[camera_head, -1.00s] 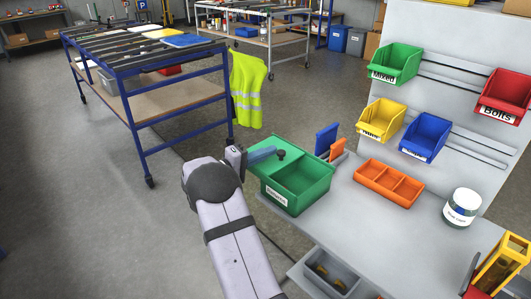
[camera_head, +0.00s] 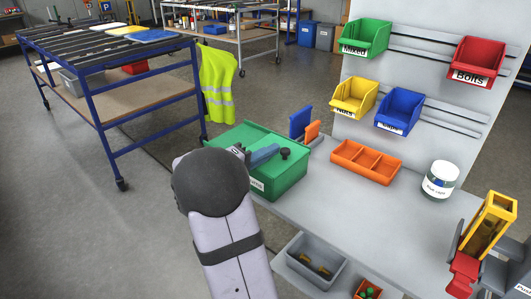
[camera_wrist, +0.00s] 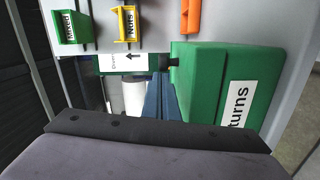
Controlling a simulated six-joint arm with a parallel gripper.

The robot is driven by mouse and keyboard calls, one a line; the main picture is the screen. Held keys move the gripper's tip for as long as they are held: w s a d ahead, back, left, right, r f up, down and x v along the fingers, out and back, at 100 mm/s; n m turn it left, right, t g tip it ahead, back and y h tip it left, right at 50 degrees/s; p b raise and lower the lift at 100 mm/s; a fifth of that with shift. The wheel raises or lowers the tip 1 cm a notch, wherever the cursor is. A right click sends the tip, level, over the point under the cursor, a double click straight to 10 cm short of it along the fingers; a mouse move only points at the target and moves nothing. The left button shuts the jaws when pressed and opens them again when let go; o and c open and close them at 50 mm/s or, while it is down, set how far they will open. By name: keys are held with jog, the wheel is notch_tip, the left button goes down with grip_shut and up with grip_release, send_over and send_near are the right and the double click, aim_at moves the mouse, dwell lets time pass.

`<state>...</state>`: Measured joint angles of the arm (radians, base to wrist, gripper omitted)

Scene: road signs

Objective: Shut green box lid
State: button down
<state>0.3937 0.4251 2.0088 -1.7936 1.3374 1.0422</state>
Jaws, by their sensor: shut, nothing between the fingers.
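The green box (camera_head: 291,178) stands at the left end of the grey bench, with a white label on its front. Its flat green lid (camera_head: 243,135) bears a black knob (camera_head: 285,153). In the head view, green covers the top around the knob and I see no open interior. My gripper (camera_head: 265,155) is shut and empty, its blue fingers just left of the knob; I cannot tell if they touch it. In the wrist view the fingers (camera_wrist: 160,98) lie beside the knob (camera_wrist: 173,62) and the box (camera_wrist: 222,75). My wrist hides the box's left front.
An orange divided tray (camera_head: 366,162), a white jar (camera_head: 440,179) and a yellow holder (camera_head: 490,222) stand right of the box. Blue and orange upright pieces (camera_head: 300,122) are behind it. Bins hang on the back panel.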

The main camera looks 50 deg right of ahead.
aim_at(255, 146)
jog(key=shift+s+f+g, duration=0.1)
jog(key=shift+s+g, duration=0.15)
jog(key=shift+g, duration=0.05)
jog(key=shift+w, duration=0.55)
jog(key=w, duration=0.2)
jog(key=w+a+b, duration=0.1)
jog(key=shift+w+a+r, duration=0.1)
jog(key=shift+w+r, duration=0.2)
jog(key=shift+r, duration=0.05)
jog(key=a+b, duration=0.1)
jog(key=a, duration=0.8)
jog(key=shift+w+a+r, duration=0.2)
jog(key=shift+w+r, duration=0.1)
